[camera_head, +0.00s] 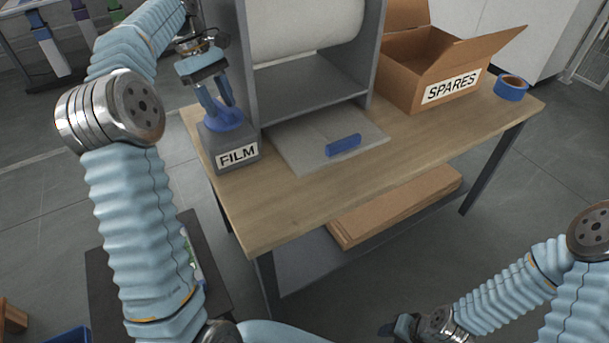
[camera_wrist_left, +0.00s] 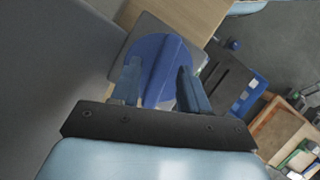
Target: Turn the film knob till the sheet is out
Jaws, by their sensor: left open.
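The film knob (camera_head: 228,119) is blue, with a raised grip, and sits on top of a grey box with a FILM label (camera_head: 238,156) at the table's left end. My left gripper (camera_head: 219,106) comes down over the knob, its jaws open. In the left wrist view the knob's raised grip (camera_wrist_left: 161,68) stands between the two fingers (camera_wrist_left: 160,88), with a gap at the right finger. A white roll (camera_head: 305,25) sits in a grey frame beside the box. A flat pale grey panel (camera_head: 300,150) lies before the frame; I cannot tell if it is the sheet. My right gripper (camera_head: 393,328) is low, away from the table.
A blue bar (camera_head: 343,145) lies on the pale panel. An open SPARES carton (camera_head: 415,70) and a blue tape roll (camera_head: 511,87) stand to the right on the wooden table (camera_head: 290,215). Flat cardboard (camera_head: 395,205) lies on the lower shelf. The table's front strip is clear.

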